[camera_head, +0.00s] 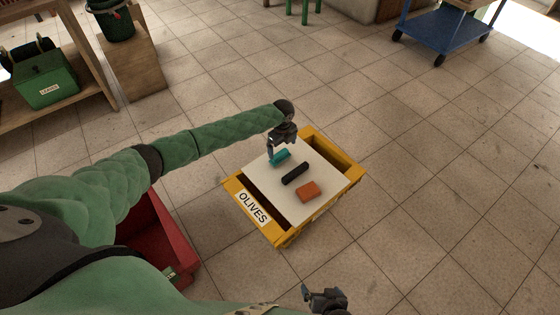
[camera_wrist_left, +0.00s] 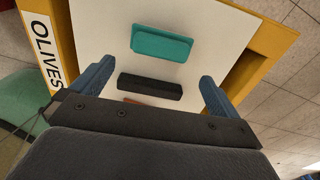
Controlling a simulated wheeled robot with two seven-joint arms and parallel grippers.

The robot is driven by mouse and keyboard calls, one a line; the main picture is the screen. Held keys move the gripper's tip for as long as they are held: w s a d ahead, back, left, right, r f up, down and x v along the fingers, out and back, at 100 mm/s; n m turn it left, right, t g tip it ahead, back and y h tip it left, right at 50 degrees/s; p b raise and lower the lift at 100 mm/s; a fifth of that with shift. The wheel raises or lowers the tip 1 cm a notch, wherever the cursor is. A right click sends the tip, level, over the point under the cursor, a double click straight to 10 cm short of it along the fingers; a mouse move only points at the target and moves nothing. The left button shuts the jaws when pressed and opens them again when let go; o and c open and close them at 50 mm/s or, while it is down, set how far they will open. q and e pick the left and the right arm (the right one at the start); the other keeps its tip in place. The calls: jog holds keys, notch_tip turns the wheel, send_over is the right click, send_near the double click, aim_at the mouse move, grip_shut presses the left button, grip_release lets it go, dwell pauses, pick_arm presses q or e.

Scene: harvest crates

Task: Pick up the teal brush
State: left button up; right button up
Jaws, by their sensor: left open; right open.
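The teal brush (camera_head: 280,157) lies on a white board (camera_head: 268,186) across the yellow crate labelled OLIVES (camera_head: 352,172). In the left wrist view the teal brush (camera_wrist_left: 161,44) is a rounded block, beyond and apart from my fingers. My left gripper (camera_head: 270,149) is open and empty, above the board close to the brush; its two blue fingers (camera_wrist_left: 152,88) also show in the left wrist view. My right gripper (camera_head: 306,291) is open and empty at the bottom of the head view, away from the crate.
A black block (camera_head: 295,173) and an orange block (camera_head: 308,191) lie on the same board. A red crate (camera_head: 160,240) stands to the left, partly behind my left arm. A blue cart (camera_head: 440,35) stands far off. The tiled floor to the right is clear.

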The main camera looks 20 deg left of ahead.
aim_at(280, 153)
pick_arm(q)
jog(key=shift+w+a, duration=0.35)
jog(key=shift+a+f, duration=0.1)
jog(key=shift+f, duration=0.1)
jog(key=shift+a+f, duration=0.2)
jog(key=shift+f, duration=3.45)
jog(key=c, duration=0.7)
jog(key=shift+r, duration=0.15)
